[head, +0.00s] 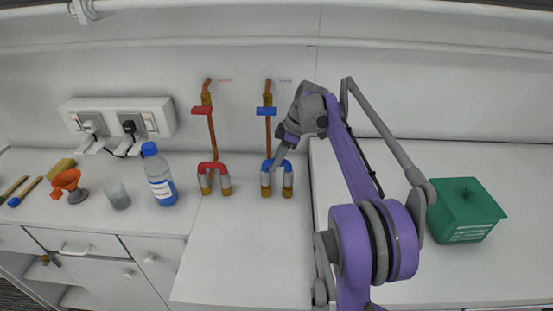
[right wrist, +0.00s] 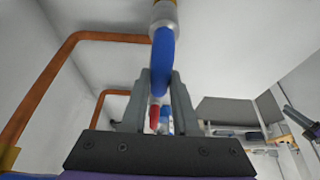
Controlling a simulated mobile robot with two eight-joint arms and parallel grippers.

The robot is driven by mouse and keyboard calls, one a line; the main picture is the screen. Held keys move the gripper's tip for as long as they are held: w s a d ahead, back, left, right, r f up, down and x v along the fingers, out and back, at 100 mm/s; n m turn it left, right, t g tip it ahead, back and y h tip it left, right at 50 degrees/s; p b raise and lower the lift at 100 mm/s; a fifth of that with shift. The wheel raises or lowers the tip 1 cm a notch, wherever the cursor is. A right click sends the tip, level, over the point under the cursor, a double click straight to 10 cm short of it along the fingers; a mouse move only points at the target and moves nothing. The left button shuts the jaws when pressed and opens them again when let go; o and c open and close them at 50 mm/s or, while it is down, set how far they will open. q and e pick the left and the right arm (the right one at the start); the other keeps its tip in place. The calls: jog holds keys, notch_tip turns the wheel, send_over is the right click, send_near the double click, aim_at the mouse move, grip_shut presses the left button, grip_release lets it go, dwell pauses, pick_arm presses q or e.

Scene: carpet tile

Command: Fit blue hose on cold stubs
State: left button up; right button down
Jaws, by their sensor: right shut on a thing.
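The blue hose (head: 277,164) is a short arch with a grey collar at each end, below the blue-handled cold pipe. Brass stubs (head: 288,193) show directly under its two collars; I cannot tell how far the collars are seated. My right gripper (head: 281,155) reaches the top of the arch from the right and is shut on it. In the right wrist view the blue hose (right wrist: 161,50) runs up between the fingers to a grey collar with brass at its end. A red hose (head: 215,166) arches over the left pair of brass stubs.
Copper pipes with a red handle (head: 202,110) and a blue handle (head: 267,111) climb the wall behind. A green box (head: 463,212) is right. The front counter is clear.

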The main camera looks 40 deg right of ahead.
jog(key=shift+f, duration=0.75)
jog(key=c, duration=0.6)
grip_release()
jog(key=shift+r, duration=0.1)
jog(key=v, duration=1)
jog(key=shift+s+d+r+p, duration=0.1)
jog(key=shift+r+p, duration=0.25)
